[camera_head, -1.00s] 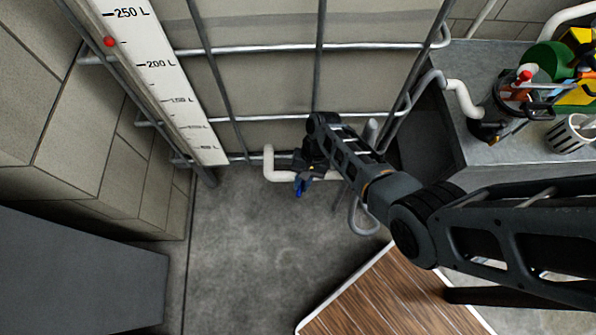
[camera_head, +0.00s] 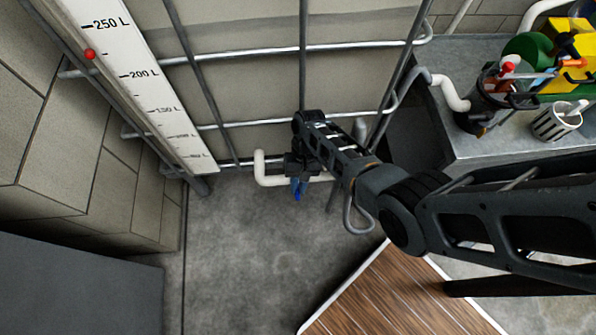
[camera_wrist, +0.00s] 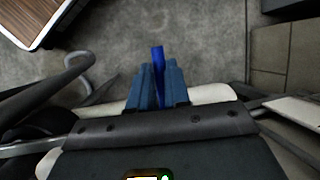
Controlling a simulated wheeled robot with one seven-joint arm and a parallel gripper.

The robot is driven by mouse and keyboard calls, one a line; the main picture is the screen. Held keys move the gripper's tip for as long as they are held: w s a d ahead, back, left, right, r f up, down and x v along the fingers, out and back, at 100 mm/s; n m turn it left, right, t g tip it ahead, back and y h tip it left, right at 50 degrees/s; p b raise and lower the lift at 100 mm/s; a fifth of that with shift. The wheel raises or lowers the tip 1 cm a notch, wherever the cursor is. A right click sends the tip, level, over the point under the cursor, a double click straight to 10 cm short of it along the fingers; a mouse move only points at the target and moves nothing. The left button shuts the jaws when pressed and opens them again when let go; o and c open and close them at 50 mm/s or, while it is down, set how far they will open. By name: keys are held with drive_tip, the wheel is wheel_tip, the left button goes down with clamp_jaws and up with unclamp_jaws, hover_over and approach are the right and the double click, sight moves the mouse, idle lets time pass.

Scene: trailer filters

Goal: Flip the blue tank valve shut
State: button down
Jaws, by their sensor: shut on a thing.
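The blue tank valve handle (camera_wrist: 157,58) shows in the wrist view as a blue bar sticking out past my fingertips. My gripper (camera_wrist: 155,78) has two blue-grey fingers shut on it, one on each side. In the head view, my gripper (camera_head: 299,186) is low in front of the tank (camera_head: 255,88), at the white pipe (camera_head: 262,166) near its foot. The handle is hard to tell from the fingers there. The valve body is hidden behind my gripper and wrist.
Metal cage bars (camera_head: 265,123) cross the tank front. A level scale (camera_head: 142,85) with a red marker stands at left. A grey bench (camera_head: 475,148) with tools and a white basket (camera_head: 557,122) is at right. A wooden board (camera_head: 390,295) lies below. The grey floor (camera_head: 240,255) between is clear.

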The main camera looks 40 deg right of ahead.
drive_tip(key=c, duration=1.1)
unclamp_jaws()
drive_tip(key=shift+p+v, duration=0.8)
drive_tip(key=shift+v, duration=3.05)
